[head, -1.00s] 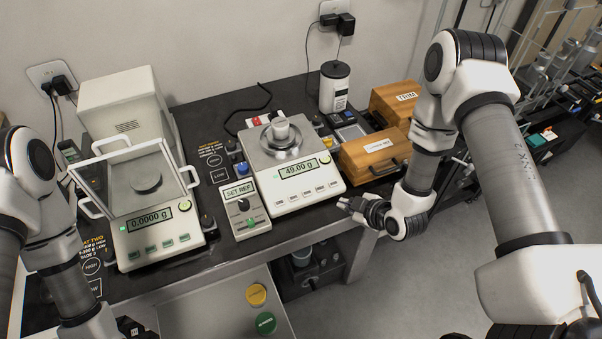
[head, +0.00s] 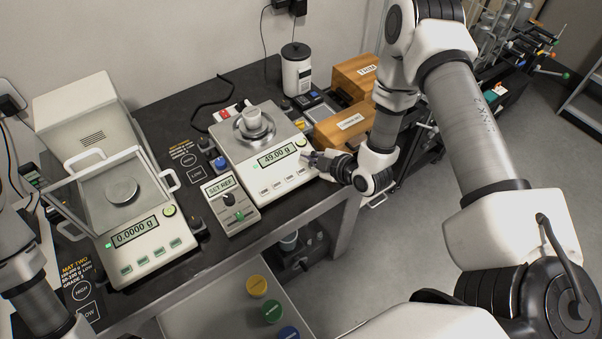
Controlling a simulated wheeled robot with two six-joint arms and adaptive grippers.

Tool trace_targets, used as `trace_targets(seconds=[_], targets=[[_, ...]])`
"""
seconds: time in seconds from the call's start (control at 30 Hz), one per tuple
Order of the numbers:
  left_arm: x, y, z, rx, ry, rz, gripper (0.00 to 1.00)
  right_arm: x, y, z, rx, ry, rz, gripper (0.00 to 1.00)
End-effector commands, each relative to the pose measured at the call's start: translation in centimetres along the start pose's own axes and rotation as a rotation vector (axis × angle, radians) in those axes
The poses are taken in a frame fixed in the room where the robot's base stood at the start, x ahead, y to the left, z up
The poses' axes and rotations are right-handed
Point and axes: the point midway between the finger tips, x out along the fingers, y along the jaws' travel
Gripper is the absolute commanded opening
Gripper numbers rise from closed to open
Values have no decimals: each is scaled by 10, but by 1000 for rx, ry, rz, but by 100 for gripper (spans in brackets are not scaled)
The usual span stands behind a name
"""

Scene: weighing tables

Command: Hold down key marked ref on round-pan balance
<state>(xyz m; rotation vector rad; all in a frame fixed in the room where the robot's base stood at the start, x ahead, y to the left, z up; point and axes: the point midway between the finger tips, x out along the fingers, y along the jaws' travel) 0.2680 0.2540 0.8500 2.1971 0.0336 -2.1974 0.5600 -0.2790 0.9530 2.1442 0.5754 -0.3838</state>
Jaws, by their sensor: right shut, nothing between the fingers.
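The round-pan balance (head: 232,152) stands on the dark table, its display reading 49.00 g. A white cylindrical object (head: 253,117) sits on its round metal pan (head: 272,131). A row of small keys (head: 277,187) runs along its front panel below the display; their markings are too small to read. My right gripper (head: 308,158) is shut and empty, with its fingertips at the panel's right end, close to the round green-lit button (head: 300,142). I cannot tell whether they touch the balance. My left arm shows at the left edge, its gripper out of view.
A control box (head: 229,200) marked SET REF stands left of the round-pan balance. A balance with a glass shield (head: 140,258) reads 0.0000 g further left. Wooden boxes (head: 345,125) stand behind my right gripper. Coloured round lids (head: 257,286) lie below the table's front edge.

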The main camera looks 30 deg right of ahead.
Motion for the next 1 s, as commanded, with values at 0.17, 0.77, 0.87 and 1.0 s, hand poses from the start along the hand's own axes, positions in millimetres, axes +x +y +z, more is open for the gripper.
trace_targets(seconds=[0.17,0.77,0.87,1.0], targets=[[32,0,0,0,0,0,57,23,-19,19,-1,0,0,0],[56,0,0,0,0,0,57,45,-33,33,0,-1,0,0],[56,0,0,0,0,0,57,45,-33,33,0,-1,0,0],[56,0,0,0,0,0,57,45,-33,33,0,-1,0,0]])
